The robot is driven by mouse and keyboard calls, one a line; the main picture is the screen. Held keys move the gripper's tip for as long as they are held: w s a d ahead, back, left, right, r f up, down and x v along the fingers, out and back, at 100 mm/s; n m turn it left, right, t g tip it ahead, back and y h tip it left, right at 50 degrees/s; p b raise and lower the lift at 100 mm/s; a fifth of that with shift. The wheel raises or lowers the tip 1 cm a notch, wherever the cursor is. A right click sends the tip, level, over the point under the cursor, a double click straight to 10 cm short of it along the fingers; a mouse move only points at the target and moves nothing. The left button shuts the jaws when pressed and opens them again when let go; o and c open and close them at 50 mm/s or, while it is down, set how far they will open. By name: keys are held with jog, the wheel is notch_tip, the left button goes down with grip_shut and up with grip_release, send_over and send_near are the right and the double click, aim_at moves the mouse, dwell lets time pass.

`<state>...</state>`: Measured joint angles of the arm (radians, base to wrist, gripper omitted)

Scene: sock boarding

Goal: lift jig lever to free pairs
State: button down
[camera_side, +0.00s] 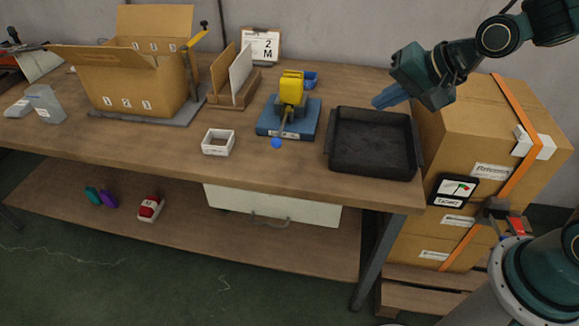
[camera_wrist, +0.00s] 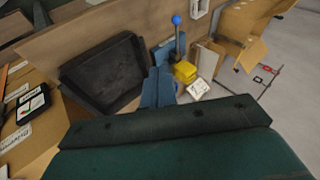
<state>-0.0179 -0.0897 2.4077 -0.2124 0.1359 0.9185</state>
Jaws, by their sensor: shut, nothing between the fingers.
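The jig (camera_side: 289,117) has a blue base on the workbench, with a yellow block (camera_side: 291,86) on top. Its lever (camera_side: 281,129) slopes down toward the bench front and ends in a blue ball knob (camera_side: 277,143). In the wrist view the knob (camera_wrist: 176,20) and the yellow block (camera_wrist: 185,72) show beyond my fingers. My gripper (camera_side: 378,103) is shut and empty, above the back right of the black tray, to the right of the jig and apart from it. Its blue fingers (camera_wrist: 158,86) lie together in the wrist view. I cannot make out any sock pairs.
The black tray (camera_side: 416,150) stands right of the jig. A small white box (camera_side: 218,142) sits left of the lever. Stacked cartons (camera_side: 490,125) stand right of the bench; an open carton (camera_side: 135,85) is at left.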

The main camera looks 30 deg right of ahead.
aim_at(283, 124)
jog(key=w+a+f+m+t+y, duration=0.1)
jog(key=w+a+f+m, duration=0.1)
jog(key=w+f+m, duration=0.4)
jog(key=w+a+f+m+t+y, duration=0.1)
jog(key=w+a+f+m, duration=0.2)
jog(key=f+m, duration=0.6)
jog(key=shift+w+f+t, duration=0.4)
jog(key=shift+w+f, duration=0.3)
jog(key=shift+w, duration=0.65)
jog(key=shift+w, duration=0.1)
jog(key=shift+x, duration=4.95)
jog(key=shift+r, duration=0.1)
jog(key=shift+r+m+g, duration=0.2)
jog(key=shift+m+g, duration=0.1)
jog(key=shift+g, duration=0.1)
